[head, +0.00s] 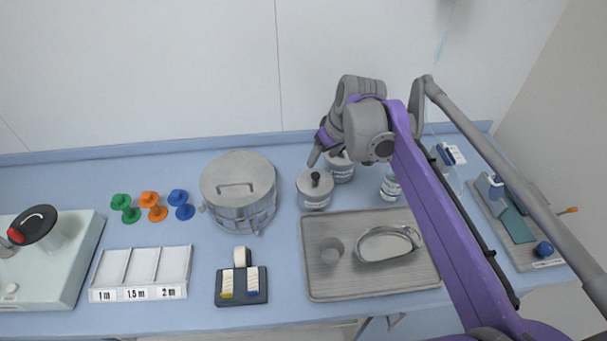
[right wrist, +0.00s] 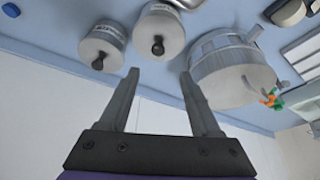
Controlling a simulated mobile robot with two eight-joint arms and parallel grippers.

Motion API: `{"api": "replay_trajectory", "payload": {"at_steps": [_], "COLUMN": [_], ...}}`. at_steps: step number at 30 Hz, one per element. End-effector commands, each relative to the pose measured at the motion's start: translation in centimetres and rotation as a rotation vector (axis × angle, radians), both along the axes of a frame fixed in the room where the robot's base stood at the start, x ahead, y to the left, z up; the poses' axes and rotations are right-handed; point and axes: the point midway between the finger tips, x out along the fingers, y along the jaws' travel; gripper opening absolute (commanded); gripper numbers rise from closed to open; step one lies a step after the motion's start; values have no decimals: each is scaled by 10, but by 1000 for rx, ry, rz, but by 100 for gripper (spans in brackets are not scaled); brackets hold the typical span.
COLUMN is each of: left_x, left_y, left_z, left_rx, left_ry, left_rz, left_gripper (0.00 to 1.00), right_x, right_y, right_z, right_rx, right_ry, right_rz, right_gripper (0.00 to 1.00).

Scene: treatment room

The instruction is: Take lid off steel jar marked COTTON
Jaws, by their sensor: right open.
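Two lidded steel jars stand side by side. The front jar (head: 314,199) has a black knob on its lid (head: 315,182) and a printed label too small to read. The other jar (head: 341,170) stands behind it to the right, partly hidden by my right gripper (head: 320,155). In the right wrist view the front jar's lid (right wrist: 158,32) lies ahead of my open, empty right gripper (right wrist: 160,76), and the other jar (right wrist: 103,46) is to its left. Both lids are on. I cannot tell which jar is marked COTTON. My left gripper is out of view.
A large steel drum (head: 239,190) stands left of the jars, also close to the right finger in the wrist view (right wrist: 230,75). A steel tray (head: 320,280) with a cup and kidney dish lies in front. A small labelled pot (head: 390,188) stands to the right. The wall is close behind.

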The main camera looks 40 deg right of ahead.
Motion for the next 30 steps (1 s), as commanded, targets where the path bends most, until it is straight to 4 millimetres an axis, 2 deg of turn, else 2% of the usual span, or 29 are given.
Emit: {"api": "replay_trajectory", "payload": {"at_steps": [1, 4, 11, 21, 29, 30], "left_x": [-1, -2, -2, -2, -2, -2], "left_y": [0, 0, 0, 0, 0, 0], "left_z": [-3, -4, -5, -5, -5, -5], "left_rx": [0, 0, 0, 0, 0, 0], "left_ry": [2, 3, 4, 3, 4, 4], "left_rz": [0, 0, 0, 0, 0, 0], "left_gripper": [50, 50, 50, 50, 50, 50], "right_x": [3, 9, 17, 33, 34, 34], "right_y": [0, -1, -1, -3, -3, -3], "right_z": [-11, -26, -43, -85, -88, -88], "right_rx": [-1, -3, -6, -6, -6, -6], "right_ry": [1, 1, 0, -1, -1, -1], "right_rz": [2, 3, 3, 3, 3, 3], "right_gripper": [64, 64, 64, 64, 64, 61]}}
